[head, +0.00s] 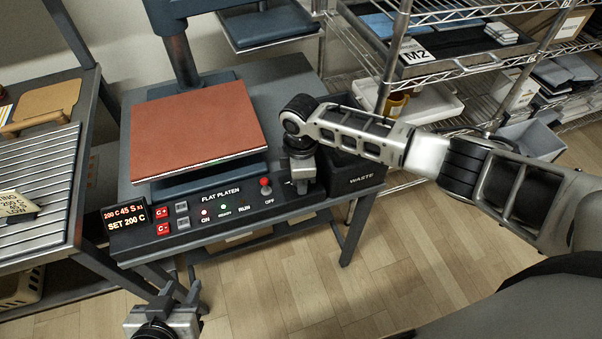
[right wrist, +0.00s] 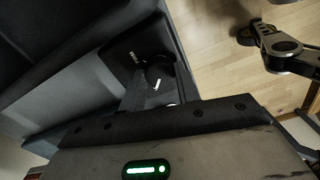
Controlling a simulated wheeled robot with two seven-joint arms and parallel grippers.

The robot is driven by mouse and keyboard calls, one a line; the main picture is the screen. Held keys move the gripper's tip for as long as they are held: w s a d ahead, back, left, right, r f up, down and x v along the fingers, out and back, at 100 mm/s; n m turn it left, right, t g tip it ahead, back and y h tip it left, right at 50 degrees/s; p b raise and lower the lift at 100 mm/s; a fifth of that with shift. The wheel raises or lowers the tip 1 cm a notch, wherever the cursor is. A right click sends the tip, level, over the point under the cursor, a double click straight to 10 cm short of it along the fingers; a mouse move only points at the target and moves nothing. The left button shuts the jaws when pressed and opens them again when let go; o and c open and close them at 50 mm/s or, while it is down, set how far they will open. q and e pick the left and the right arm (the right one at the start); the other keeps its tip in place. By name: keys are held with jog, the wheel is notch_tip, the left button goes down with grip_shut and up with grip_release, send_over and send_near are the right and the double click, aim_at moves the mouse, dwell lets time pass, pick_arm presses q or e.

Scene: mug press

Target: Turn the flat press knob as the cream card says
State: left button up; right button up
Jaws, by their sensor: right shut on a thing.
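The flat press (head: 195,125) has a rust-coloured platen and a dark front panel (head: 235,222) marked FLAT PLATEN. My right gripper (head: 303,184) points down at the panel's right end, shut on the press knob, which it hides in the head view. In the right wrist view a dark round part with a white mark (right wrist: 157,84), likely the knob, shows between the fingers. A cream card (head: 15,206) stands at the far left, its text cut off by the picture edge. My left gripper (head: 181,291) is open and empty, low in front of the press table.
A display (head: 126,217) reads 200 C, 45 S, x1 and SET 200 C. A red-topped lever (head: 265,187) stands beside OFF, left of my right gripper. A dark WASTE bin (head: 362,172) is close on its right. A wire shelf (head: 440,75) stands behind.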

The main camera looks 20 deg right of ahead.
jog(key=shift+a+n, duration=0.1)
jog(key=shift+n, duration=0.2)
jog(key=o, duration=1)
jog(key=shift+r, duration=0.1)
notch_tip(320, 180, up, 16)
jog(key=shift+f+p, duration=0.1)
jog(key=shift+p, duration=0.25)
jog(key=s+a+f+m+t+y, duration=0.6)
jog(key=a+f, duration=0.3)
jog(key=f, duration=0.4)
jog(key=s+d+f+m+t+h, duration=0.1)
jog(key=s+d+m, duration=0.1)
jog(key=s+d, duration=0.1)
jog(key=s+d+m+t+h, duration=0.1)
jog(key=s+d+m, duration=0.2)
jog(key=s+d, duration=0.1)
jog(key=s+d+f+m+t+h, duration=0.1)
jog(key=s+d+m+t, duration=0.1)
jog(key=s, duration=0.3)
jog(key=shift+s+d+f+m, duration=0.1)
jog(key=shift+d+f+m, duration=0.25)
jog(key=shift+d, duration=0.3)
